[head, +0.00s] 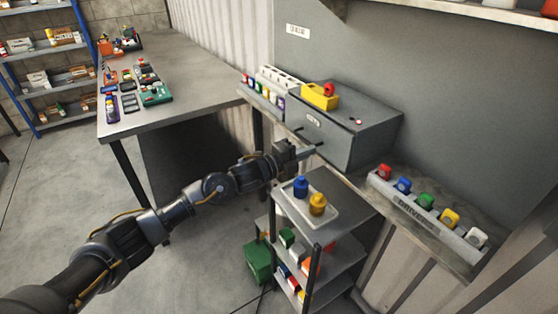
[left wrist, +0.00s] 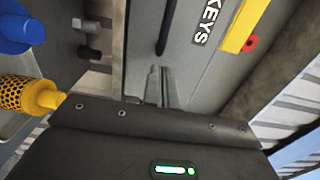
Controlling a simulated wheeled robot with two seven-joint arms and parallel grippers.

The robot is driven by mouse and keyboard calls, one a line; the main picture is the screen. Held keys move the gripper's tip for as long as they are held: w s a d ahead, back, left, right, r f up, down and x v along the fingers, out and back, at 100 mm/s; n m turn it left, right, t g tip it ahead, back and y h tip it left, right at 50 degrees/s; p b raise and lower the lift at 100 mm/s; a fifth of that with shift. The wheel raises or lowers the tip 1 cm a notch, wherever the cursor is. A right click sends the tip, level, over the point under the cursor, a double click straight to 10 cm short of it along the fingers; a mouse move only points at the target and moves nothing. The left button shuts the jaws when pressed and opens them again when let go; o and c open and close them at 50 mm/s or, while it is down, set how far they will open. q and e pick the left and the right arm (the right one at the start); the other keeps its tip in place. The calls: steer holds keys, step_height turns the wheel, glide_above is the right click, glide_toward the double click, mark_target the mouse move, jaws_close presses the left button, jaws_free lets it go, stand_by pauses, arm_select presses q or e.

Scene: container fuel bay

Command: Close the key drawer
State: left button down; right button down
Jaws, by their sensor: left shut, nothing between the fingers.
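The key drawer (head: 338,143) is in the grey metal box at the centre right of the head view. Its front carries a small white label, which reads KEYS (left wrist: 208,20) in the left wrist view. A dark bar handle (left wrist: 166,28) shows on that front. My left gripper (head: 311,152) is at the lower part of the drawer front, near the handle. Its fingers (left wrist: 160,85) are together with nothing between them. I cannot tell whether they touch the front, or how far the drawer stands out. My right gripper is in neither view.
A yellow block with a red knob (head: 320,96) sits on the grey box. Below my left gripper, a shelf cart (head: 335,221) holds a blue and a yellow bottle.

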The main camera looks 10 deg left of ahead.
arm_select(q)
steer(key=b+v, duration=0.2)
steer(key=v, duration=0.7)
steer(key=shift+s+a, duration=0.2)
steer(key=shift+s, duration=0.2)
